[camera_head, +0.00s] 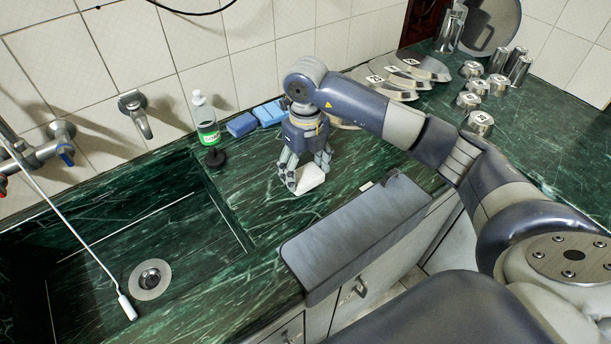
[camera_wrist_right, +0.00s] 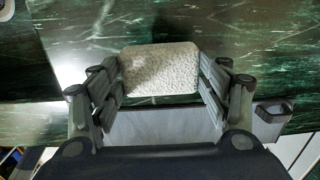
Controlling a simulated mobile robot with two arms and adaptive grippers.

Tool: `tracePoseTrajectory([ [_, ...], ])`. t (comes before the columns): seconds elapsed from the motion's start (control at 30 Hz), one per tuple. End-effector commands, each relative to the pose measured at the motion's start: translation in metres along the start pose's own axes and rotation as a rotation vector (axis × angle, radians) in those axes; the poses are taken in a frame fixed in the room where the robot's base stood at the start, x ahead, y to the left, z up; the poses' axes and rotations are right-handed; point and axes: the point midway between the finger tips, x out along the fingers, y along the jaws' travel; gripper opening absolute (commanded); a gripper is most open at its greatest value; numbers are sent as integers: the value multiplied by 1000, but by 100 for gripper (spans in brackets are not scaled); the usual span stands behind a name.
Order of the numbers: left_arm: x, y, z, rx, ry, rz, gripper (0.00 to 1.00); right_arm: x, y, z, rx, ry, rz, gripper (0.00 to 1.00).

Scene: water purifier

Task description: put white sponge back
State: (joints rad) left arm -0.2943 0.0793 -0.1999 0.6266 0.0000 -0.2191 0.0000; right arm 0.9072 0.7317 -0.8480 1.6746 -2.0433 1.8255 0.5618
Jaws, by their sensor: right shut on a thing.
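The white sponge (camera_head: 309,178) is at the green marble counter, right of the sink. My right gripper (camera_head: 304,172) points down and is shut on it. In the right wrist view the sponge (camera_wrist_right: 160,70) lies between the two fingers of the right gripper (camera_wrist_right: 160,88), its speckled face showing. I cannot tell whether the sponge touches the counter. Two blue sponges, one darker (camera_head: 241,125) and one lighter (camera_head: 269,113), lie side by side near the wall, behind and left of the gripper. My left gripper is not in view.
Metal plates (camera_head: 410,70), bowls and cups fill the back right. The counter (camera_head: 262,190) left of the gripper is clear. Its front edge is close.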

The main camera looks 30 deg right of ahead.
Motion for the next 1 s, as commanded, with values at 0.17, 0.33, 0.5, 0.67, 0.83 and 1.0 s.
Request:
tracePoseTrajectory([
  [0.17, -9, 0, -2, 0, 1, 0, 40, 22, 1, -2, 0, 6, 1, 51],
  [0.33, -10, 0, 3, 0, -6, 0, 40, 34, 1, -1, 0, 1, 0, 51],
  [0.5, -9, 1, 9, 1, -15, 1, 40, 34, 1, -2, -1, 2, 0, 84],
  [0.67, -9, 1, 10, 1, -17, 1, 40, 34, 1, -2, 0, 2, 0, 90],
  [0.83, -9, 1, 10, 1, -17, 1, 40, 33, 1, -2, 0, 2, 0, 90],
  [1.0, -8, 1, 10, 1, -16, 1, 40, 29, 1, -1, 0, 0, 0, 90],
])
